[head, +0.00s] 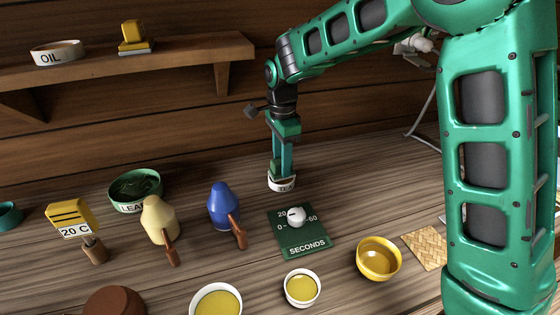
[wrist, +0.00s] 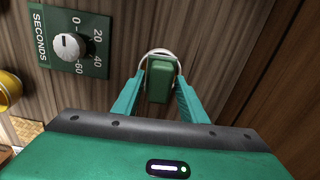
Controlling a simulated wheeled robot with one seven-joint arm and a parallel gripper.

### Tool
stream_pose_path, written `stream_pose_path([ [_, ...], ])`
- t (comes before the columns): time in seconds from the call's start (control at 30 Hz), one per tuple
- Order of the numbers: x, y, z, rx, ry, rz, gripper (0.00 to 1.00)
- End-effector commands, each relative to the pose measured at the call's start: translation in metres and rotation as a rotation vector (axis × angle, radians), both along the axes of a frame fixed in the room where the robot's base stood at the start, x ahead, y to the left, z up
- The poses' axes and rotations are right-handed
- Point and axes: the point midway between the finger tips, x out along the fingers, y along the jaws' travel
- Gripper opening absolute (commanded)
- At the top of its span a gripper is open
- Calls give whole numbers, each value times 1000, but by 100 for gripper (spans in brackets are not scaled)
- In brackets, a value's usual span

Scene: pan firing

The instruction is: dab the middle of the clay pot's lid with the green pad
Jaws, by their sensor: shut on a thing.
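The green pad (wrist: 159,78) is a dark green block between the two teal fingers of my gripper (wrist: 160,98), which is shut on it. In the head view my gripper (head: 281,166) points down at a small white labelled dish (head: 283,187). The dish's white rim (wrist: 165,54) curves around the pad's far end in the wrist view. The pad is at or in the dish; I cannot tell whether it touches the bottom. A brown round thing (head: 115,302), perhaps the clay pot with its lid, is cut off at the lower left of the head view.
A green SECONDS dial panel (head: 301,238) lies in front of my gripper. Yellow (head: 157,218) and blue (head: 222,205) cone-topped items, a green bowl (head: 135,190), a 20 C sign (head: 73,217), pale cups (head: 301,288) and a yellow bowl (head: 378,259) stand around. A shelf (head: 180,55) is behind.

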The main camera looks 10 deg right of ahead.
Motion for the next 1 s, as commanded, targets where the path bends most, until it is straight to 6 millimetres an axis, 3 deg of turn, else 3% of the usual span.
stream_pose_path([
  [1.0,0,1,-6,0,0,2,21],
])
